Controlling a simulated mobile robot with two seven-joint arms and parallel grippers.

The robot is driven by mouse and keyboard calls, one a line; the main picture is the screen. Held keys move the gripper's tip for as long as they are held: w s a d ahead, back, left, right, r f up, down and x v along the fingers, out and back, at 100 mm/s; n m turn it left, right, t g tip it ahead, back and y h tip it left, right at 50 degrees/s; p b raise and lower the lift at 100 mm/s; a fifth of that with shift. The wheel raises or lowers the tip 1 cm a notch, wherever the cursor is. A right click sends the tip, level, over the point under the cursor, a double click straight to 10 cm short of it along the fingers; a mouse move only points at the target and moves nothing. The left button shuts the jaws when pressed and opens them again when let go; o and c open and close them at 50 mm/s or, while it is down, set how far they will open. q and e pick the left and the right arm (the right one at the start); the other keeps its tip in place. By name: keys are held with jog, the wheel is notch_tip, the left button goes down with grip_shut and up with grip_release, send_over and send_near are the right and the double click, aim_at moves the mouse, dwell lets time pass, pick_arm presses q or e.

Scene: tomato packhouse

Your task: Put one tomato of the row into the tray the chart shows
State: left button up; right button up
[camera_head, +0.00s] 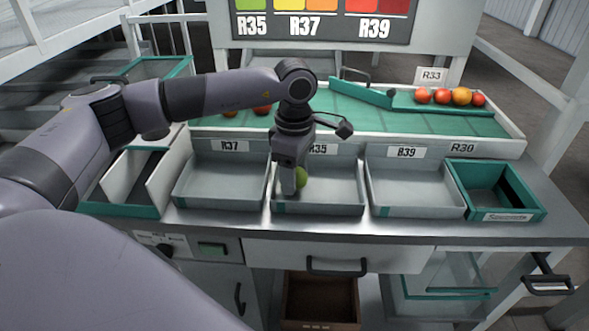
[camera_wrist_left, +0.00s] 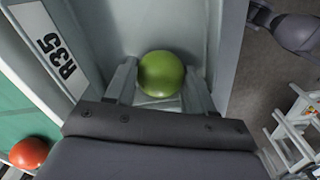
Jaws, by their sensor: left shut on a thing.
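My left gripper (camera_head: 288,186) reaches down into the grey tray labelled R35 (camera_head: 345,203), the middle of three. It is shut on a green tomato (camera_head: 301,177), low over the tray's left part. In the left wrist view the green tomato (camera_wrist_left: 161,73) sits between the two fingers, over the tray floor; whether it touches the floor I cannot tell. The chart (camera_head: 320,18) shows green swatches over R35, yellow-orange over R37 and red over R39. The tray R37 (camera_head: 222,178) is to the left, the tray R39 (camera_head: 415,185) to the right. My right gripper is out of view.
Behind the trays, a green-floored table (camera_head: 395,122) holds several red and orange tomatoes (camera_head: 462,96) by a sign R33 (camera_head: 432,75). Reddish tomatoes (camera_head: 262,110) show behind my arm. A steel counter edge runs in front.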

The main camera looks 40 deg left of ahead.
pick_arm(q)
jog(key=shift+f+b, duration=0.4)
jog(key=shift+f, duration=0.2)
dwell(0.7)
jog(key=o, duration=0.8)
jog(key=c, duration=0.3)
jog(key=shift+r+p, duration=2.45)
jog(key=shift+r, duration=1.1)
